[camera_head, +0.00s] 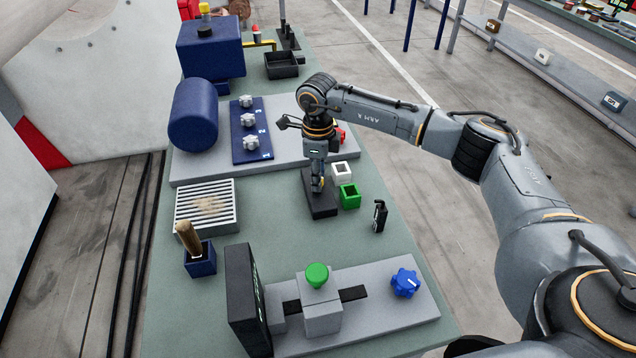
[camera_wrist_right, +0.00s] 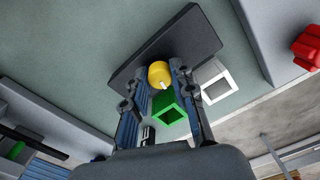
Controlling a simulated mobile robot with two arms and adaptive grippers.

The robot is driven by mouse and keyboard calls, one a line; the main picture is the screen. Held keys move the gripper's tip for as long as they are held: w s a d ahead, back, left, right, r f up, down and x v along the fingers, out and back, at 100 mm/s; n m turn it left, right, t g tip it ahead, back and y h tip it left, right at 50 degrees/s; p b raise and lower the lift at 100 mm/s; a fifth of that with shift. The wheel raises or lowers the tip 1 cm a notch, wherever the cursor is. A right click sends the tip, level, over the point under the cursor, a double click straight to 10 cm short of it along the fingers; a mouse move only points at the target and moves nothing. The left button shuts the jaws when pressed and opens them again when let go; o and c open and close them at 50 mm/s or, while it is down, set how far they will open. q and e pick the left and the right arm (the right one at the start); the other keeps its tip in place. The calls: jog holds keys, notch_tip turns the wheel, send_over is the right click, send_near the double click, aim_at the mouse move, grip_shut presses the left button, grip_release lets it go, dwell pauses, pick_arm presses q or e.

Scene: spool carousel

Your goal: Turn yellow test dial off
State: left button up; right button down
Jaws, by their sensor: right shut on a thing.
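The yellow test dial (camera_wrist_right: 159,73) sits on a flat black base (camera_wrist_right: 193,38) in the right wrist view. A white pointer mark shows on its edge. In the head view the black base (camera_head: 323,208) lies on the green bench, and the dial is mostly hidden by the gripper. My right gripper (camera_head: 317,183) points straight down over the base. Its two fingers are closed on the sides of the yellow dial. My left gripper is not in view.
A green open cube (camera_head: 349,197) and a white open cube (camera_head: 341,173) stand close right of the gripper. A small black item (camera_head: 379,216) stands further right. A slatted grey tray (camera_head: 206,222) lies left. A grey fixture with a green knob (camera_head: 317,274) and a blue knob (camera_head: 405,282) is nearer.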

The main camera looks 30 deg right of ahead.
jog(key=shift+n+b, duration=0.7)
jog(key=shift+n, duration=0.4)
jog(key=shift+r, duration=0.1)
jog(key=c, duration=1.1)
grip_release()
notch_tip(320, 180, up, 12)
